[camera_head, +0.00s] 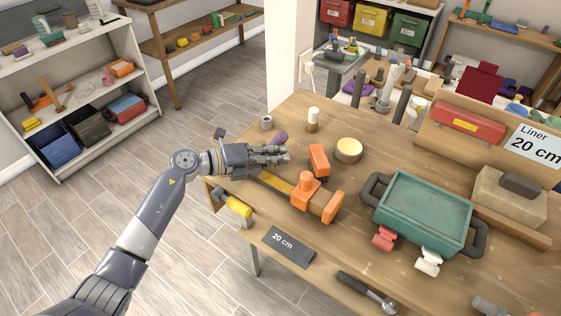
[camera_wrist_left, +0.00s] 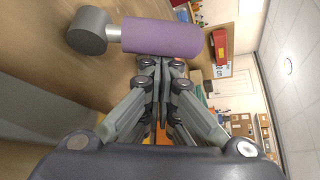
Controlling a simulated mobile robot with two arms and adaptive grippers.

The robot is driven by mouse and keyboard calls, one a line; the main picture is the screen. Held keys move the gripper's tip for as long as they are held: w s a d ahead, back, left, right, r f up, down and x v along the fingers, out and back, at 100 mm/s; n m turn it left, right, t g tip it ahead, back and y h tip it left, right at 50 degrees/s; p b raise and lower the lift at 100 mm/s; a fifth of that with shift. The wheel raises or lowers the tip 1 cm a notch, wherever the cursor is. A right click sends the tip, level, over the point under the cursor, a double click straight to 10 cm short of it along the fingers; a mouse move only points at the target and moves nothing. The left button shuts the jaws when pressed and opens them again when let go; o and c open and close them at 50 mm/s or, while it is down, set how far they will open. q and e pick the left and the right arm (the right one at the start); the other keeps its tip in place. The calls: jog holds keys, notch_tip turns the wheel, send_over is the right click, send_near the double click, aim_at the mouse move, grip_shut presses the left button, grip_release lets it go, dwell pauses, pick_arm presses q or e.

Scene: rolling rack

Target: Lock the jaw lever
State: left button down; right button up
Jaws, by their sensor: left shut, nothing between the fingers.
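An orange clamp (camera_head: 306,192) with a yellow bar (camera_head: 273,181) lies on the wooden workbench, near its left front edge. An orange end piece (camera_head: 332,207) sits at the right of the clamp. A separate-looking orange piece (camera_head: 318,158) stands just behind it; I cannot tell which part is the jaw lever. My left gripper (camera_head: 287,154) is shut and empty, behind the yellow bar and left of the orange piece. Its closed fingers (camera_wrist_left: 160,66) show in the left wrist view, with bits of orange partly hidden behind them. My right gripper is not in view.
A purple handle (camera_wrist_left: 163,37) is close to my left fingertips in the wrist view. A cream round item (camera_head: 348,149) and a white-topped bottle (camera_head: 313,119) stand behind the clamp. A teal tray (camera_head: 421,213) is at the right. A 20 cm label (camera_head: 288,246) is in front.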

aim_at(276, 142)
pick_arm(q)
jog(key=shift+w+a+r+n+t+h+b, duration=0.15)
jog(key=shift+w+a+r+n+h+b, duration=0.15)
jog(key=shift+a+n+h+b, duration=0.3)
jog(key=shift+w+a+r+n+t+h+b, duration=0.15)
jog(key=shift+a+r+n+h+b, duration=0.2)
jog(key=shift+n+b, duration=0.35)
jog(key=shift+w+a+r+n+t+h+b, duration=0.1)
jog(key=shift+w+a+r+n+h+b, duration=0.2)
jog(key=shift+n+h+b, duration=0.4)
jog(key=shift+a, duration=0.1)
